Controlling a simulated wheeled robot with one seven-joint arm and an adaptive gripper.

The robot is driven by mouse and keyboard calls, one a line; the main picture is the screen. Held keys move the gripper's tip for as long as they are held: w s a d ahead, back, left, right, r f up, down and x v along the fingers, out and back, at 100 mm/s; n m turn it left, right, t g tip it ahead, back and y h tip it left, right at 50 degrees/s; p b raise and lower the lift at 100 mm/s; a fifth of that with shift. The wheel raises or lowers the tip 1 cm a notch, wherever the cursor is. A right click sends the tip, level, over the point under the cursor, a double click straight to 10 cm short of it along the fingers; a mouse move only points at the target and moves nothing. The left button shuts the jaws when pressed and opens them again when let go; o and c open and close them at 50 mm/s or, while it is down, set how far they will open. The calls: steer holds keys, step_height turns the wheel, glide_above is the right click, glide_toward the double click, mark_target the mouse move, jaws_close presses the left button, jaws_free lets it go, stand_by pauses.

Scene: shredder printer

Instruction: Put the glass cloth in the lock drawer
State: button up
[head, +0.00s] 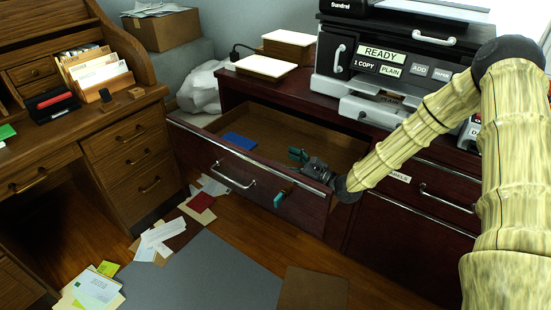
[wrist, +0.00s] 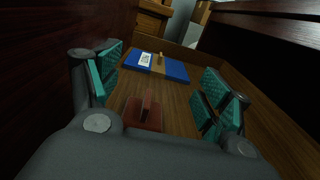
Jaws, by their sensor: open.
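My gripper (head: 301,160) is at the drawer's right end, with teal pads apart and fingers pointing along the drawer. A small red-brown piece (wrist: 146,112) shows between the fingers; I cannot tell whether it touches them.
The printer (head: 400,65) stands above the drawer. A wooden desk (head: 90,130) is at left. Papers (head: 160,238) lie on the floor.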

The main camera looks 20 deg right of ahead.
steer(key=shift+v, duration=1.75)
steer(key=shift+r, duration=0.15)
